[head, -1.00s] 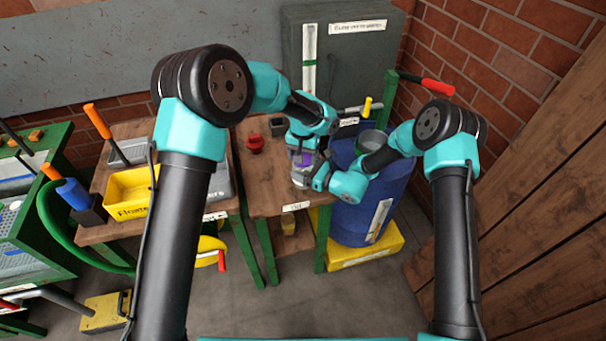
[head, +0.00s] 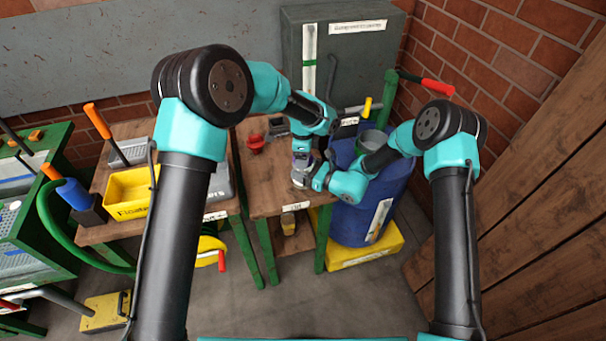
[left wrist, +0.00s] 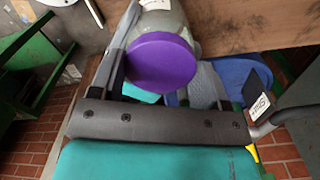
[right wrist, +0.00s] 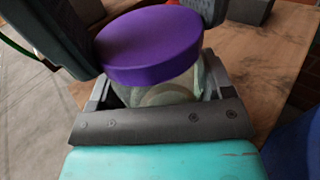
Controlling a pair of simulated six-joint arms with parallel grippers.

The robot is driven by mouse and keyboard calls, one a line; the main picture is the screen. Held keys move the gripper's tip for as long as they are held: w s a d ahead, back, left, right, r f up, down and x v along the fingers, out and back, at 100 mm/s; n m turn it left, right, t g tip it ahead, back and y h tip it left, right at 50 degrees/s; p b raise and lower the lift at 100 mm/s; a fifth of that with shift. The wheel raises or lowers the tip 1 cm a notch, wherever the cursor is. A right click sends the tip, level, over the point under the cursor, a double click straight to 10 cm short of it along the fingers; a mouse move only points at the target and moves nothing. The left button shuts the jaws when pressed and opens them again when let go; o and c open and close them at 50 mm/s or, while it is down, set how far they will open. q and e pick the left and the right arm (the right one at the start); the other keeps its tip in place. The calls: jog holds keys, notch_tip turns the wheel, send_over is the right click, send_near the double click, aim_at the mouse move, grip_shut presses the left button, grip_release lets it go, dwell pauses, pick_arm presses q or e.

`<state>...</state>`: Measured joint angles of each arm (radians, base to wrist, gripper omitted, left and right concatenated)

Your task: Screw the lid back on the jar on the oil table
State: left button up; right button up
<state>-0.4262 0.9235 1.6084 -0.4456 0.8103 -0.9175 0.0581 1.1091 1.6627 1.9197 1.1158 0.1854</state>
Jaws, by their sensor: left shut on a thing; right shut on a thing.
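The purple lid (left wrist: 162,62) sits at the mouth of the pale, see-through jar (right wrist: 168,94). It covers the jar's top in the right wrist view (right wrist: 148,46), where I cannot see the threads or tell how tight it is. My left gripper (head: 301,152) is above the jar, pointing down, shut on the lid with a dark finger on either side. My right gripper (head: 311,178) comes in from the right, lower down, shut on the jar's body. The jar (head: 298,180) stands upright near the front of the oil table (head: 267,200), partly hidden by my grippers.
A red object (head: 255,142) stands left of the jar on the table. A blue barrel (head: 375,200) is close on the right, with a grey container (head: 372,142) on top. A dark cabinet (head: 345,65) stands behind. A yellow bin (head: 128,190) is on the table to the left.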

pick_arm(q)
jog(key=m, duration=0.6)
jog(key=shift+m, duration=0.4)
jog(key=o, duration=1)
jog(key=shift+r, duration=2.25)
jog(key=shift+n, duration=0.3)
